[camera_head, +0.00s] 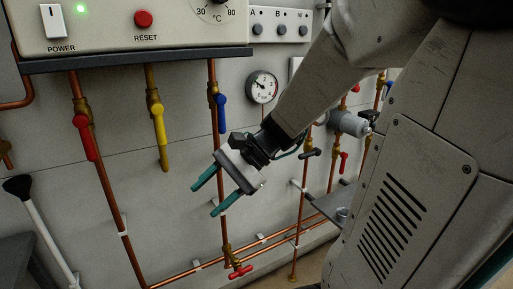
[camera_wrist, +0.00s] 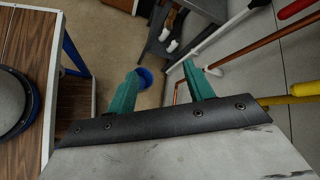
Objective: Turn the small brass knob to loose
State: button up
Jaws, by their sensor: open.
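I cannot pick out the small brass knob for certain in either view. A small brass fitting (camera_head: 6,154) shows at the left edge of the head view, partly cut off. Other brass valve bodies sit on the copper pipes, behind red, yellow and blue levers. My gripper (camera_head: 205,200) is open and empty, its two green fingers pointing down and left in front of the wall. In the wrist view my gripper (camera_wrist: 160,69) also shows open, with floor and a blue container beyond the fingertips.
A red lever (camera_head: 86,136), a yellow lever (camera_head: 161,135) and a blue lever (camera_head: 221,113) hang on the wall pipes. A gauge (camera_head: 262,87) is above my gripper. A red tap (camera_head: 240,271) is low down. A wooden top (camera_wrist: 20,65) is at left in the wrist view.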

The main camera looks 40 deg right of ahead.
jog(key=w+d+f+m+t+h, duration=0.1)
jog(key=w+d+m+t, duration=0.35)
jog(key=d+m, duration=0.35)
jog(key=w+d+f+m+t+h, duration=0.1)
jog(key=w+d+m+t, duration=0.4)
jog(key=d, duration=0.6)
jog(key=s+d+f+m+t+h, duration=0.25)
jog(key=d+m+h, duration=0.3)
jog(key=d, duration=0.35)
jog(key=s+d+f+m+t+h, duration=0.25)
jog(key=d+m+h, duration=0.35)
jog(key=d, duration=0.4)
jog(key=w+d+y, duration=0.1)
jog(key=w, duration=0.6)
jog(key=shift+r+m, duration=0.2)
jog(key=shift+m, duration=0.15)
jog(key=shift+g, duration=0.25)
jog(key=shift+y, duration=0.25)
jog(key=c, duration=1)
